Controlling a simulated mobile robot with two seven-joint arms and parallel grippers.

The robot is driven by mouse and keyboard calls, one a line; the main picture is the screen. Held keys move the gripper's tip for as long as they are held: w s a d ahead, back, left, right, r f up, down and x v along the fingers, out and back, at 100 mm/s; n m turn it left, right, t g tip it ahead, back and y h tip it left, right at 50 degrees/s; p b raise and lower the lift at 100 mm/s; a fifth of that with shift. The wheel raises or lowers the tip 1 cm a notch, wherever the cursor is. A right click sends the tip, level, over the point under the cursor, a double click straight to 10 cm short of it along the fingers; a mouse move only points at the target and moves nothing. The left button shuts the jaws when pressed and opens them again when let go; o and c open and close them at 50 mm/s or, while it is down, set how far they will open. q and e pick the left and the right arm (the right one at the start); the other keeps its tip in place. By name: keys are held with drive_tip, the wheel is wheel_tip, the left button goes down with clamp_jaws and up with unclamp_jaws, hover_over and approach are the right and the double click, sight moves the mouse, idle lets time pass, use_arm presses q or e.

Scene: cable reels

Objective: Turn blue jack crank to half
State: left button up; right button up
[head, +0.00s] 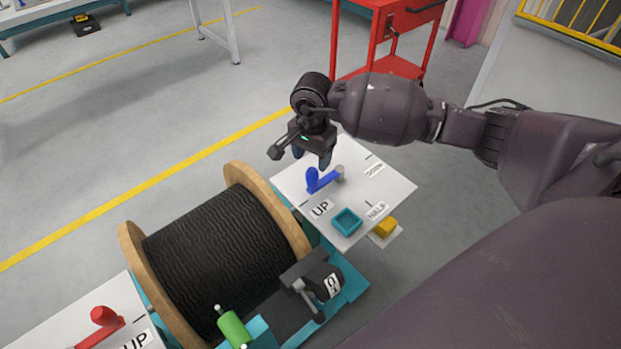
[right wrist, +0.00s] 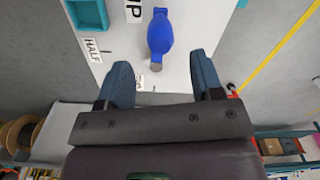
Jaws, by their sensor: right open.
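The blue jack crank (head: 324,183) sits on a white panel (head: 383,188) beside the cable reel. Its arm runs from a grey post (head: 340,173) left to an upright blue knob, on the side of the UP label (head: 320,208). The HALF label (head: 377,211) is at the panel's front right corner, and another label is at the right. My right gripper (head: 312,158) is above the crank, pointing down. In the right wrist view its fingers (right wrist: 162,82) are apart and empty, with the blue crank (right wrist: 160,34) ahead of them. My left gripper is not in view.
A large wooden reel of black cable (head: 215,250) stands left of the panel. A teal tray (head: 346,221) lies on the panel; a yellow block (head: 385,227) is beside it. A red crank (head: 102,317) is at lower left. A red cart (head: 385,35) stands behind.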

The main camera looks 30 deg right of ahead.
sight(312, 179)
wheel_tip(312, 179, down, 7)
drive_tip(key=shift+f+b, duration=0.15)
drive_tip(key=shift+b, duration=0.55)
drive_tip(key=shift+f, duration=0.6)
clamp_jaws()
